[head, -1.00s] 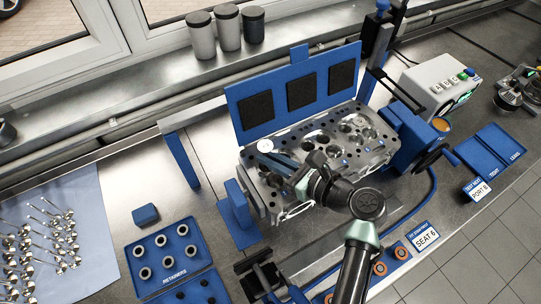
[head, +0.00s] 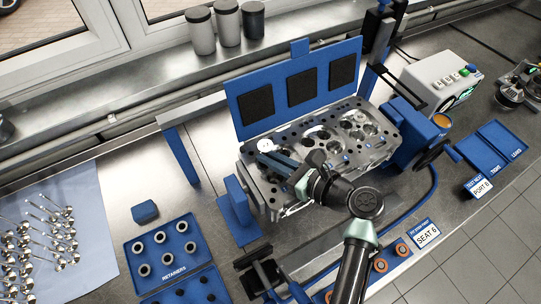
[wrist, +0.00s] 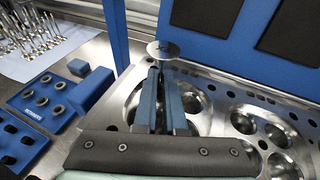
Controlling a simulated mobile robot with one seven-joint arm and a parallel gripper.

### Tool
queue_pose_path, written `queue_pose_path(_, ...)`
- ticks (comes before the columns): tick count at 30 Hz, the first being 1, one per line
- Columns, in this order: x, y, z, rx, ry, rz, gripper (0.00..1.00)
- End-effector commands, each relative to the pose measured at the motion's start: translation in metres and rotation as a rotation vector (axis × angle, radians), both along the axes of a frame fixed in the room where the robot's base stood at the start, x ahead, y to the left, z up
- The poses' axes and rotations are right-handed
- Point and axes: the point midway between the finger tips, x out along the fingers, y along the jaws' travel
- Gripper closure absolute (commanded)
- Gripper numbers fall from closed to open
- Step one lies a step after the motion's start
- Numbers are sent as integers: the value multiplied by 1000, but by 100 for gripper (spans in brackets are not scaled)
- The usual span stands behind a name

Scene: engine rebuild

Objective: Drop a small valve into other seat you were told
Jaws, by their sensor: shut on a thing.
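My gripper (wrist: 162,75) is shut on a small valve (wrist: 163,49), whose round pale head faces up just beyond the fingertips. The valve head also shows as a light disc in the head view (head: 266,145), at the left end of the cylinder head (head: 372,148). The valve is over the left chamber, near its back rim. My fingers hide most of its stem and part of that chamber. The seats (wrist: 246,120) in the chamber to the right look open and empty. I cannot tell whether the stem is in a guide.
Several loose valves (head: 42,228) lie on a pale cloth at left. A blue retainer tray (head: 133,247) and a small blue block (head: 145,212) stand nearby. A blue panel (head: 270,102) rises behind the cylinder head. A "SEAT 6" card (head: 427,236) stands at front right.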

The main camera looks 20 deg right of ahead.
Motion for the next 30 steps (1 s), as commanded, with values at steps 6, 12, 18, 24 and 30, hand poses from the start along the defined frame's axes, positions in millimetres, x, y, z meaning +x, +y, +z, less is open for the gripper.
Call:
queue_pose_path(6,0,0,-1,1,2,-1,62)
queue_pose_path(12,0,0,-1,1,2,-1,57)
queue_pose_path(18,0,0,-1,1,3,0,57)
queue_pose_path(24,-3,-2,-1,1,2,-1,57)
queue_pose_path(30,-26,-16,6,-1,1,-4,57)
